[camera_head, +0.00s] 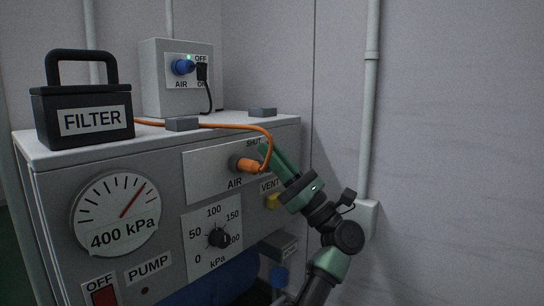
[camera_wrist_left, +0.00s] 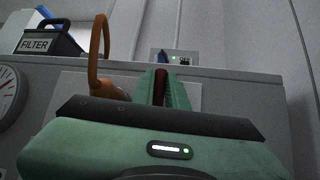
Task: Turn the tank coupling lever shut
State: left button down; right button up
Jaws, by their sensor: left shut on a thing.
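My left gripper (camera_head: 279,161) is at the right part of the machine's front panel, just right of the orange air coupling (camera_head: 249,165). Its green fingers are shut on a dark red piece, seen between them in the left wrist view (camera_wrist_left: 160,88); this appears to be the coupling lever. In the head view the fingers hide the lever, so its angle cannot be told. The SHUT label (camera_head: 253,143) shows above the coupling, beside the fingertips. The coupling also shows in the left wrist view (camera_wrist_left: 108,90), left of the fingers. My right gripper is not in view.
An orange hose (camera_head: 225,125) loops from the coupling over the machine top, close to my fingers. The yellow VENT part (camera_head: 273,201) is below my gripper. A wall pipe (camera_head: 370,110) is right.

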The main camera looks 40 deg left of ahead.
pick_arm(q)
jog(key=c, duration=1.4)
grip_release()
jog(key=shift+c, duration=0.2)
jog(key=shift+d+t, duration=0.1)
jog(key=shift+t, duration=0.2)
jog(key=p+v, duration=0.4)
jog(key=v, duration=0.3)
jog(key=shift+d+f, duration=0.25)
jog(key=shift+f, duration=0.1)
jog(key=shift+w, duration=0.1)
